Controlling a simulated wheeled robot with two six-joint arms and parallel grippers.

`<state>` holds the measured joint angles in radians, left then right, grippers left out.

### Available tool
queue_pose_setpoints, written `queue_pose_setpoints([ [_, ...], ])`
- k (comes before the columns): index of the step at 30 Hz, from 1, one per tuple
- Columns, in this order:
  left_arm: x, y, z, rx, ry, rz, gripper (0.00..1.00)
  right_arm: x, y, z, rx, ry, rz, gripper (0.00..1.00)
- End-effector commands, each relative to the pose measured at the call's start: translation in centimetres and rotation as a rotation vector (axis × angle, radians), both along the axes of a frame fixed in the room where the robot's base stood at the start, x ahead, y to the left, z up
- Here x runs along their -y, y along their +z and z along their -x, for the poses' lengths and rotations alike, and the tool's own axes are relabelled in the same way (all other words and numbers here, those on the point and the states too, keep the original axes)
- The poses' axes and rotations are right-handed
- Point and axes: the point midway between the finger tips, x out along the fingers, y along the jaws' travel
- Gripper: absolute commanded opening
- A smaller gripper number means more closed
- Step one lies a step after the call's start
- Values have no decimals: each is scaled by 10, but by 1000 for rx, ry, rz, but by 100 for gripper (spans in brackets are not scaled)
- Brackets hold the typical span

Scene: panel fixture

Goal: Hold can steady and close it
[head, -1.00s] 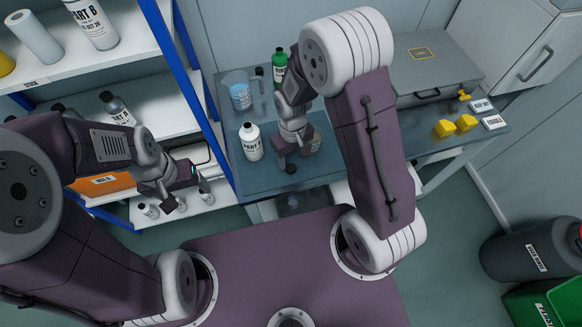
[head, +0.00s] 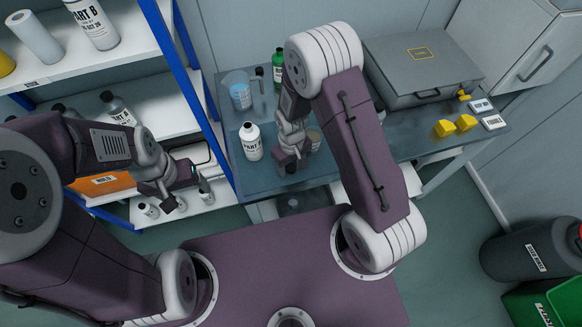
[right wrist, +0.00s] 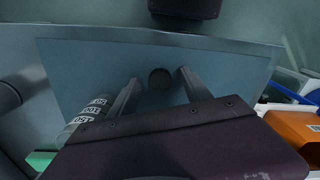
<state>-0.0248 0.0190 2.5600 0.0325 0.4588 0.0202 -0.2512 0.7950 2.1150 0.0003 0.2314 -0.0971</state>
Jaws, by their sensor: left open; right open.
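My right gripper (head: 291,166) is open over the front part of the blue-grey table. In the right wrist view its two spread fingers (right wrist: 159,92) stand either side of a dark round disc (right wrist: 160,78) on the table, perhaps a lid or cap. A can (head: 314,139) stands just right of this gripper in the head view, partly hidden by it. It also shows, labelled, beside the fingers in the right wrist view (right wrist: 88,118). I cannot tell whether its top is closed. My left gripper (head: 182,191) is open and empty by the shelf, away from the can.
A white labelled bottle (head: 251,143) stands left of the right gripper. Behind are a blue-filled beaker (head: 240,95) and a green bottle (head: 279,60). A grey case (head: 425,65) and yellow pieces (head: 455,126) are at right. The shelf's blue post (head: 190,90) stands between the left gripper and the table.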

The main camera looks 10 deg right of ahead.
Motion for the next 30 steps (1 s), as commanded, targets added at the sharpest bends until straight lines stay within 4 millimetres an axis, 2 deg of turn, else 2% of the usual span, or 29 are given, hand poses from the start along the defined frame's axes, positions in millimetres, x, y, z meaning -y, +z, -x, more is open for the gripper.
queue_pose_setpoints([
  [3,0,0,0,0,0,0,77,0,0,0,0,0,0,57],
  [4,0,0,0,0,0,0,77,0,0,0,0,0,0,51],
  [9,0,0,0,0,0,0,77,0,0,0,0,0,0,4],
  [10,0,0,0,0,0,0,77,0,0,0,0,0,0,0],
  [23,0,0,0,0,0,0,77,0,3,0,1,0,0,0],
  [26,0,0,0,0,0,0,77,0,11,-1,3,0,-1,0],
  [30,0,0,0,0,0,0,77,0,33,-1,6,0,-1,0],
])
